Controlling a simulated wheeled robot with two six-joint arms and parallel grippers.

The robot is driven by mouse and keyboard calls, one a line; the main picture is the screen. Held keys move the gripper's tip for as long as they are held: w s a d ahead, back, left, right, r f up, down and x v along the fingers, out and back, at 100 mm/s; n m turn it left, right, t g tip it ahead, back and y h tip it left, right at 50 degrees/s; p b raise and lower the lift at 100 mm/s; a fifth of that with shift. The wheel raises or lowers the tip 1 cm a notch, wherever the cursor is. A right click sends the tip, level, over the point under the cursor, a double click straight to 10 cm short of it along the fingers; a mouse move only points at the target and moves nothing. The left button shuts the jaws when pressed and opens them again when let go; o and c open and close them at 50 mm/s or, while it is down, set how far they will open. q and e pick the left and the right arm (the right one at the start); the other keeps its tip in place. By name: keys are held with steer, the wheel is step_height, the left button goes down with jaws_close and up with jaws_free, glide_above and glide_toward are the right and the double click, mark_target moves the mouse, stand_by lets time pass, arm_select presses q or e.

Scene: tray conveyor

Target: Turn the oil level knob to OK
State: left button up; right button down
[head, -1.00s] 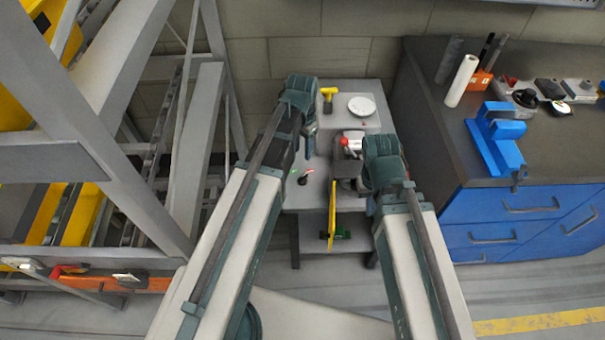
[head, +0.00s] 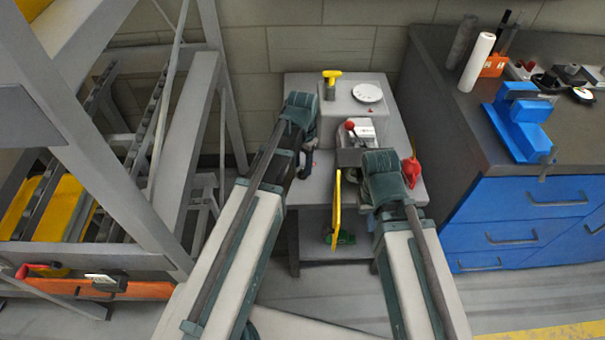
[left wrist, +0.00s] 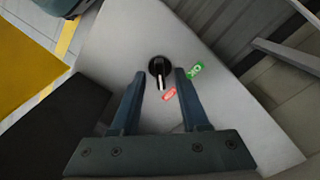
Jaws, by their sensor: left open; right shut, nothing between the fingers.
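The oil level knob (left wrist: 160,70) is black and round with a white pointer line, on a pale grey panel in the left wrist view. Its pointer points down the picture, closer to the red label (left wrist: 169,94) than to the green OK label (left wrist: 195,70). My left gripper (left wrist: 158,72) is open, with one finger on each side of the knob; I cannot tell whether they touch it. In the head view my left gripper (head: 304,165) hides the knob. My right gripper (head: 352,158) is over the machine's right part, its fingertips hardly visible.
The grey machine (head: 300,90) carries a yellow T-handle (head: 331,80), a white dial (head: 367,93), a red knob (head: 350,126) and a red handle (head: 411,171). A blue bench (head: 510,200) stands right, a grey rack (head: 200,120) left.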

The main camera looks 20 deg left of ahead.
arm_select(q)
steer(key=shift+f, duration=0.6)
arm_select(e)
steer(key=shift+f, duration=0.55)
arm_select(q)
steer(key=shift+r, duration=0.1)
jaws_close()
